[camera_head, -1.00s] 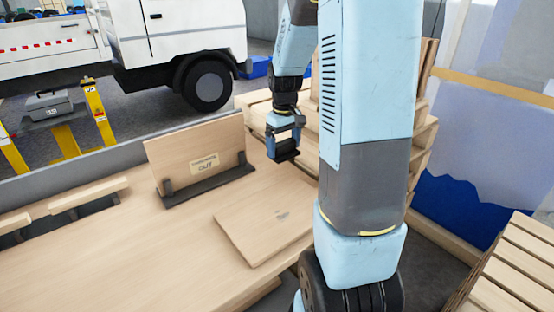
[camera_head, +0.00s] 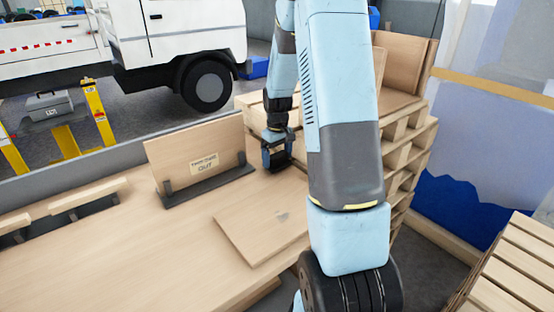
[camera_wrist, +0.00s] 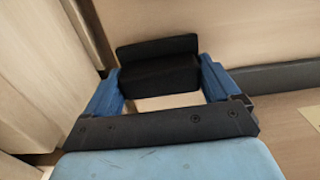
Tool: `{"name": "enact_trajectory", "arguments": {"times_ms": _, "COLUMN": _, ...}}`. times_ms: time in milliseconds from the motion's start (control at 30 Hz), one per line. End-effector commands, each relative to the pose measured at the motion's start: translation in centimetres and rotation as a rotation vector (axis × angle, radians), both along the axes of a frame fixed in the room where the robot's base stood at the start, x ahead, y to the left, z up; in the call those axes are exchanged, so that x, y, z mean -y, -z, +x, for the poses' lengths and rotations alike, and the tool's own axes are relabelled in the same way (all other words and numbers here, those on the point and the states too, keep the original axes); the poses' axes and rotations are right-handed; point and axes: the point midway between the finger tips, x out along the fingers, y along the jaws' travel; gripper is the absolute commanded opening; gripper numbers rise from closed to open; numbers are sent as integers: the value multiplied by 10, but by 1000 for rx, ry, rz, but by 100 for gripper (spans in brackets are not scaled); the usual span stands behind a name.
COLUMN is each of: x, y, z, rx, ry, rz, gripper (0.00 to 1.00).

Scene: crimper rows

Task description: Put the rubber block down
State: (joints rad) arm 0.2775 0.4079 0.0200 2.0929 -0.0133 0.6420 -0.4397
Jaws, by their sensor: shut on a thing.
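The rubber block (camera_wrist: 158,66) is black and shows in the wrist view between the two blue fingers of my gripper (camera_wrist: 161,82). My gripper is shut on it at both ends. In the head view my gripper (camera_head: 277,152) hangs low beside the back right of the wooden bench (camera_head: 130,250), just right of the upright board. The dark block there is small and partly hidden by the fingers. I cannot tell whether its underside touches the surface.
A flat wooden panel (camera_head: 262,222) lies on the bench in front of my gripper. Stacked pallets (camera_head: 405,150) stand behind my arm. The bench's left front is clear.

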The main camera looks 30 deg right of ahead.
Motion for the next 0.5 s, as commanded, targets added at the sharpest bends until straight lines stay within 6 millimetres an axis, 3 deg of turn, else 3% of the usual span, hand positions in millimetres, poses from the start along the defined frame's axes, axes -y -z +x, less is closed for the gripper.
{"name": "enact_trajectory", "arguments": {"times_ms": 100, "x": 0, "y": 11, "z": 0, "rx": 0, "ry": 0, "rz": 0, "gripper": 56}}
{"name": "enact_trajectory", "arguments": {"times_ms": 433, "x": 0, "y": 13, "z": 0, "rx": 0, "ry": -1, "rz": 0, "gripper": 56}}
{"name": "enact_trajectory", "arguments": {"times_ms": 467, "x": 0, "y": 13, "z": 0, "rx": 0, "ry": -1, "rz": 0, "gripper": 91}}
{"name": "enact_trajectory", "arguments": {"times_ms": 500, "x": 0, "y": 13, "z": 0, "rx": 0, "ry": -1, "rz": 0, "gripper": 95}}
